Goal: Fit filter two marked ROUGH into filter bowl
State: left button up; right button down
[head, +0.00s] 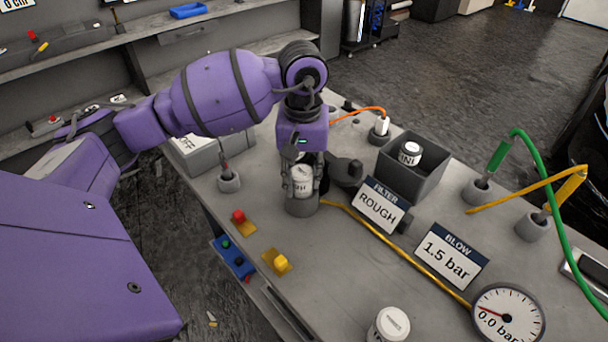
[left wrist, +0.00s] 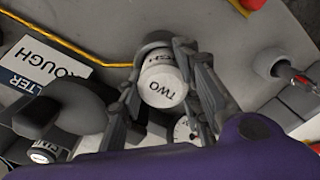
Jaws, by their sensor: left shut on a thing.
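My left gripper (head: 303,186) points down and is shut on a white filter (head: 302,173). In the left wrist view the filter (left wrist: 162,84) has TWO on its end and partly visible lettering, likely ROUGH, on its side, between the two fingers (left wrist: 170,112). The grey filter bowl (head: 302,208) stands on the bench directly below the filter, which looks upright. The filter's lower end is at the bowl's mouth; I cannot tell how far it is inside. The bowl (left wrist: 156,40) also shows beyond the filter in the wrist view. My right gripper is out of view.
A dark round part (head: 346,172) stands close right of the bowl. A grey box (head: 408,185) holds another white filter (head: 410,154). A FILTER ROUGH sign (head: 378,206), BLOW sign (head: 446,256) and gauge (head: 508,314) stand at right. A white canister (head: 390,324) is at the front.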

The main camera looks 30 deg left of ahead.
pick_arm(q)
jog(key=o, duration=0.7)
jog(key=shift+f, duration=0.2)
jog(key=shift+o, duration=1)
jog(key=shift+r, duration=0.1)
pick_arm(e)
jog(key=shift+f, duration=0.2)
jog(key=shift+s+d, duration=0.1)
pick_arm(q)
jog(key=shift+r, duration=0.2)
notch_tip(320, 180, up, 12)
jog(key=shift+b, duration=0.35)
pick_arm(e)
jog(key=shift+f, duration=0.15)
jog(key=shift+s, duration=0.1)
